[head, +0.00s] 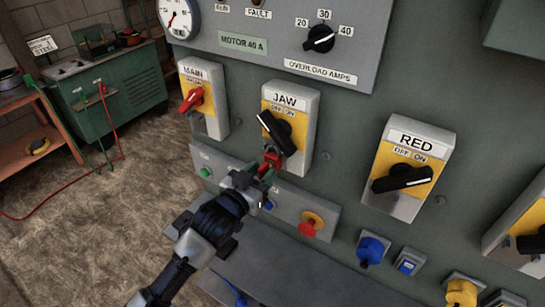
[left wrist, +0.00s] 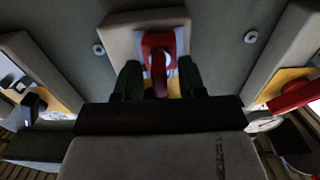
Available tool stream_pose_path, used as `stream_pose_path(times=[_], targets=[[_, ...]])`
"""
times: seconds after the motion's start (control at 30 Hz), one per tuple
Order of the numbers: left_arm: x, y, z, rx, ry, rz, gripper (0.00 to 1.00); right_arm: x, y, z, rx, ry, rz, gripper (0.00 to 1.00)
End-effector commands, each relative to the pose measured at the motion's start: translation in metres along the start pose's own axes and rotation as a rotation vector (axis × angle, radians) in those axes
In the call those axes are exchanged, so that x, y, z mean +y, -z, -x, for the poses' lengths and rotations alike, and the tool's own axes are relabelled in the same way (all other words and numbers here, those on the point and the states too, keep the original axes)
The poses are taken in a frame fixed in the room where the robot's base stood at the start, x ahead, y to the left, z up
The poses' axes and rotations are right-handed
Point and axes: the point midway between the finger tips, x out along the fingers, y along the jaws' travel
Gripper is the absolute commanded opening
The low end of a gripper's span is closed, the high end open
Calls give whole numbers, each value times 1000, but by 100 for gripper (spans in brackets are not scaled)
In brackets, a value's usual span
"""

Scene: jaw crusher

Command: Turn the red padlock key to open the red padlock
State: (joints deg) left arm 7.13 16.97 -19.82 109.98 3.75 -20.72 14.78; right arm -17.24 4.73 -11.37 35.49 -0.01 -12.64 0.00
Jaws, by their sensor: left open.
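The red padlock (head: 272,158) hangs at the bottom of the JAW switch box (head: 304,128), below its black handle. My left gripper (head: 260,176) is just below the padlock, with its dark green fingers pointing up at it. In the left wrist view the padlock (left wrist: 157,42) is straight ahead, and a dark red rounded part sticks out from it between the fingers (left wrist: 158,82). The fingers are apart, one on each side of that part. I cannot tell whether that part is the key, nor whether the fingers touch it. My right gripper is not in view.
The MAIN switch box (head: 216,102) with a red handle is to the left, the RED switch box (head: 411,160) to the right. A button strip (head: 283,213) with a red knob (head: 311,224) runs below.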

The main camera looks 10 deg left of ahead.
Motion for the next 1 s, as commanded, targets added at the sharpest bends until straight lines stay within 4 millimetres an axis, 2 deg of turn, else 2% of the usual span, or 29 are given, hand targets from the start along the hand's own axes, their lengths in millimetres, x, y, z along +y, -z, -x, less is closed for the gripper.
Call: stream_pose_path(times=[1.0], targets=[[0, 0, 0, 0, 0, 0, 40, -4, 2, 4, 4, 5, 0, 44]])
